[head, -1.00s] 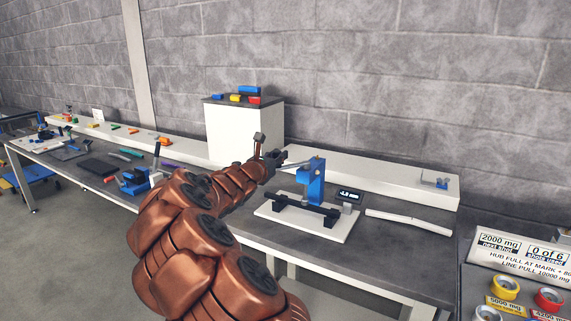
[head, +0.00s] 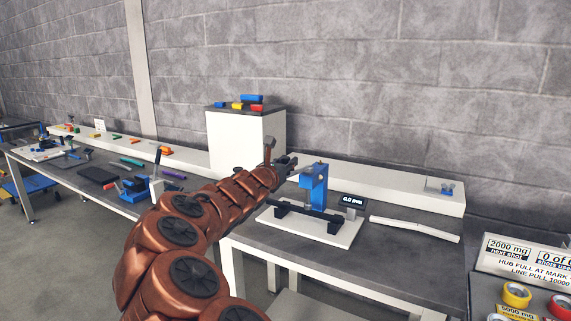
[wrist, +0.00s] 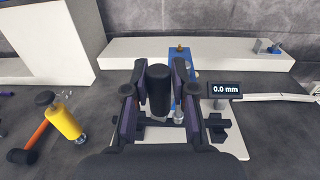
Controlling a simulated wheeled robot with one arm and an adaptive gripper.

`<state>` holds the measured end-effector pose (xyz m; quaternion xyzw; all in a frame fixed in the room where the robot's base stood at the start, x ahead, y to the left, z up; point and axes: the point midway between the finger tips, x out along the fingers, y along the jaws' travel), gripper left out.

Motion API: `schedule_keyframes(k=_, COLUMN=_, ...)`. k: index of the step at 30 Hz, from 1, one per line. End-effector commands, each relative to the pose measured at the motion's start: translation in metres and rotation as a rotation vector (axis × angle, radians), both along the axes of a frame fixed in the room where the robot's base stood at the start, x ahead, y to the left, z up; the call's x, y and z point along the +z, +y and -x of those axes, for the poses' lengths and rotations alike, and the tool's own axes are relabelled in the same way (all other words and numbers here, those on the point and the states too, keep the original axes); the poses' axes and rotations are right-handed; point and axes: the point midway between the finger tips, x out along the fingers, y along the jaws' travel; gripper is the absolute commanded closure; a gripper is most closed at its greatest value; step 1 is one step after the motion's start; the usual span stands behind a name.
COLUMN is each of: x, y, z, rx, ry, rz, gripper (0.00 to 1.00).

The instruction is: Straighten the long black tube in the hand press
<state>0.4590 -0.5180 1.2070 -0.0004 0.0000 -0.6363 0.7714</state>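The long black tube (head: 297,212) lies across the hand press, on the supports of its white base plate (head: 343,236). The blue press (head: 314,188) stands over its middle; it also shows in the wrist view (wrist: 186,63), partly hidden. The tube looks straight. The display (head: 352,201) reads 0.0 mm, also in the wrist view (wrist: 224,89). My gripper (head: 290,162) is at the press's lever, left of its head. In the wrist view its purple-padded fingers flank the lever's black grip (wrist: 159,88) closely on both sides and appear shut on it. Fingers and grip hide part of the tube.
A bent white strip (head: 414,228) lies right of the press. A white ledge (head: 385,187) runs behind, and a white box (head: 245,143) stands left. In the wrist view, a yellow-and-black tool (wrist: 63,119) and an orange-handled hammer (wrist: 36,137) lie left of my gripper.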

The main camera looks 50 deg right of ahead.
Motion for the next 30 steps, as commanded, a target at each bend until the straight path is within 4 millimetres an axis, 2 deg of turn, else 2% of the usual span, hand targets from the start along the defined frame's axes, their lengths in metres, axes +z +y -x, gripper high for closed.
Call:
schedule_keyframes(k=1, x=0.0, y=0.0, z=0.0, rx=0.0, ry=0.0, rz=0.0, gripper=0.67)
schedule_keyframes(k=6, x=0.0, y=0.0, z=-0.001, rx=0.001, ry=0.0, rz=-0.001, gripper=0.52)
schedule_keyframes(k=17, x=0.0, y=0.004, z=-0.001, rx=0.003, ry=0.0, rz=-0.001, gripper=0.52)
schedule_keyframes(k=30, x=0.0, y=0.053, z=0.008, rx=0.004, ry=0.0, rz=0.0, gripper=0.52)
